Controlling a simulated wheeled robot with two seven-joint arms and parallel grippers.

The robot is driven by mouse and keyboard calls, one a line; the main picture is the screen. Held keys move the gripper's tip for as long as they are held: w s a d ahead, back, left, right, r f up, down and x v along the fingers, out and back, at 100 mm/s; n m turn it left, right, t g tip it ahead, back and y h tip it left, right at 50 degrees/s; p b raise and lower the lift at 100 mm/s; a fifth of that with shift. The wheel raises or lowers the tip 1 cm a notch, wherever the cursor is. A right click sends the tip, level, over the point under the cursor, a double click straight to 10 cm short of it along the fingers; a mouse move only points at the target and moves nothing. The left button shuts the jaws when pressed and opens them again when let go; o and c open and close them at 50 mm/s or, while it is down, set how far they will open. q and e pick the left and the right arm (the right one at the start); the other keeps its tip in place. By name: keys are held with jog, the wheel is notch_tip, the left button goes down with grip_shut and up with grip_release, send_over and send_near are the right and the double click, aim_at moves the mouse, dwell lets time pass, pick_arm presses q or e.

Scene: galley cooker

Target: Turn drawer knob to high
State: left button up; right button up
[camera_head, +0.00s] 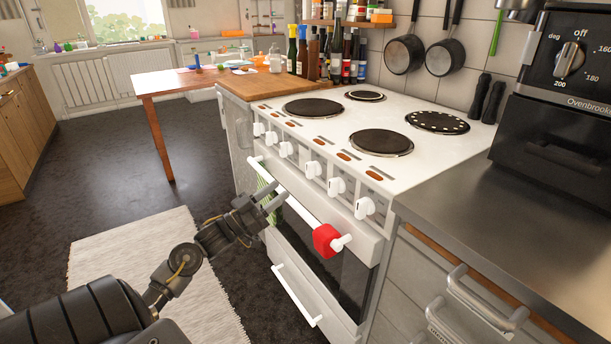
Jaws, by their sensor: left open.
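The white cooker (318,180) stands in the middle, with a row of white knobs along its front panel. The nearest knob (364,208) is at the right end of the row, and another knob (336,187) is just left of it. A third knob (259,128) is at the far left end. Which of them is the drawer knob I cannot tell. The knob settings are too small to read. My left gripper (274,203) is open and empty in front of the oven door, close to its white handle bar and below the knobs. My right gripper is not in view.
A red object (326,240) sits on the oven handle bar (297,207). A lower drawer handle (296,295) is below. A steel worktop (490,225) with a black oven (556,140) is at right. A pale rug (150,262) lies on the dark floor.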

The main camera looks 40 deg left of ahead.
aim_at(307, 170)
pick_arm(q)
jog(key=x, duration=1)
jog(key=shift+w, duration=0.45)
grip_shut()
jog(key=shift+f, duration=0.1)
